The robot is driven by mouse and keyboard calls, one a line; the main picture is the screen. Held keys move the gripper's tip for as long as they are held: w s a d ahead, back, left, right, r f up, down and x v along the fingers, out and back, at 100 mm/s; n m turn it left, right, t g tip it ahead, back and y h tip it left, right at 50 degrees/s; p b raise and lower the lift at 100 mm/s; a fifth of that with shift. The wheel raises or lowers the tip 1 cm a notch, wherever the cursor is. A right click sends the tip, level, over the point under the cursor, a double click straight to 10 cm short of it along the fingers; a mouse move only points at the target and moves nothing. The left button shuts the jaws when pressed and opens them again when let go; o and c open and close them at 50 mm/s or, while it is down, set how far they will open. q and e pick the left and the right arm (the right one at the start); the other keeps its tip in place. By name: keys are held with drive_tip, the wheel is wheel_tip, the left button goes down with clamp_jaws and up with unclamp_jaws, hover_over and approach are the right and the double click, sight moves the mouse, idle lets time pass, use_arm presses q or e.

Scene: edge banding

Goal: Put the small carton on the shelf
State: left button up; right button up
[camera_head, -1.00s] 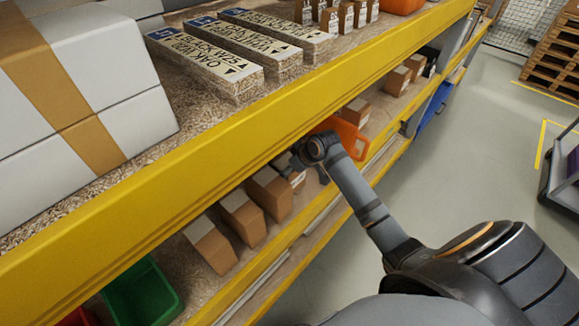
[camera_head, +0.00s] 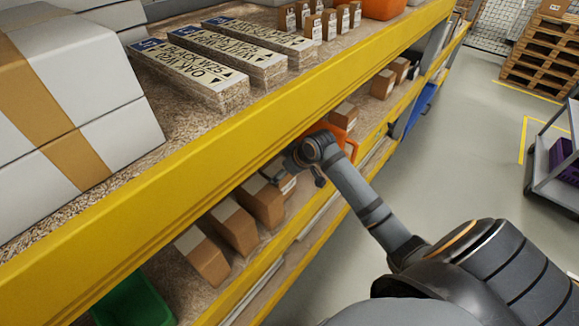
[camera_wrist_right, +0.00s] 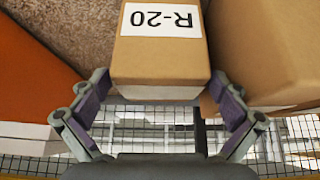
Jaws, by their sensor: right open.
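The small carton (camera_wrist_right: 162,55) is brown, with a white label reading R-20, and stands on the lower shelf board (camera_wrist_right: 65,28). In the right wrist view it sits between the two fingers of my right gripper (camera_wrist_right: 160,88), which is open, one finger at each side of its near end. In the head view the right gripper (camera_head: 294,171) reaches in under the yellow beam (camera_head: 215,132), and only a bit of the labelled carton (camera_head: 289,186) shows beside it. My left gripper is not in view.
A larger brown box (camera_wrist_right: 265,50) stands close on the carton's right in the wrist view, and an orange bin (camera_wrist_right: 35,85) is on its left. Several brown boxes (camera_head: 232,226) and a green bin (camera_head: 135,303) line the lower shelf.

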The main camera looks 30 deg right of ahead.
drive_tip(key=v, duration=0.9)
drive_tip(key=shift+s+f, duration=0.1)
